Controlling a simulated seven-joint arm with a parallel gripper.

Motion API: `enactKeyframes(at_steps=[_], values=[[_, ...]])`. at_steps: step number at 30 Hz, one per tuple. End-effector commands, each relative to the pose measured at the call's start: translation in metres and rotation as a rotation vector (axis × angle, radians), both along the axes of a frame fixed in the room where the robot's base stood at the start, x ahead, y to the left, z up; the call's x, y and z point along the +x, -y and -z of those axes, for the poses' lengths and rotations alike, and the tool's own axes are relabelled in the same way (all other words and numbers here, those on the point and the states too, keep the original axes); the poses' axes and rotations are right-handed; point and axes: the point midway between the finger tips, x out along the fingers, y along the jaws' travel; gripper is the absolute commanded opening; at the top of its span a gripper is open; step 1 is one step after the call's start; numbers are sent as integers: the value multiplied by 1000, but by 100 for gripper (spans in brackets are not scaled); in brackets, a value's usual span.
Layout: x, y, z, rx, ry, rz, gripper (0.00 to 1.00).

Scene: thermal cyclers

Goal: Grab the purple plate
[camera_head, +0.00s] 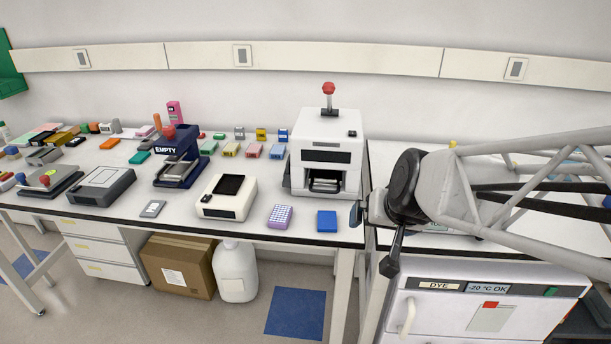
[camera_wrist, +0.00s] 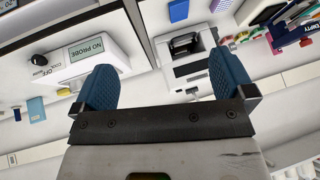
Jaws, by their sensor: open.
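The purple plate (camera_head: 279,217) lies flat near the front edge of the bench, between a beige device and a blue block. In the wrist view a small purple piece, apparently the plate (camera_wrist: 221,5), shows at the top edge, partly cut off. My gripper (camera_head: 373,238) is to the right of the plate, past the blue block, near the gap between the two benches. In the wrist view my gripper (camera_wrist: 161,68) has its two blue fingers wide apart with nothing between them. The gripper is apart from the plate.
The blue block (camera_head: 327,221) lies just right of the plate. The beige device (camera_head: 226,198) stands to its left. A tall white press-like machine (camera_head: 325,150) stands behind. A "NO PROBE" unit (camera_wrist: 85,55) is near the left finger in the wrist view.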

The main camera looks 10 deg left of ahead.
Motion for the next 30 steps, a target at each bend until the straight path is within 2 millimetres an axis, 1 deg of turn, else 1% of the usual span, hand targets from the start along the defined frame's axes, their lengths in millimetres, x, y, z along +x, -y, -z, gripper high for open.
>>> enactKeyframes(at_steps=[1,6,12,15,20,24,30], values=[[14,-13,4,16,25,-2,100],[58,-52,11,68,132,16,100],[104,-96,25,106,247,63,100],[123,-117,34,114,303,95,100],[148,-148,51,112,387,153,100],[165,-174,69,92,457,211,100],[178,-208,99,35,552,299,100]])
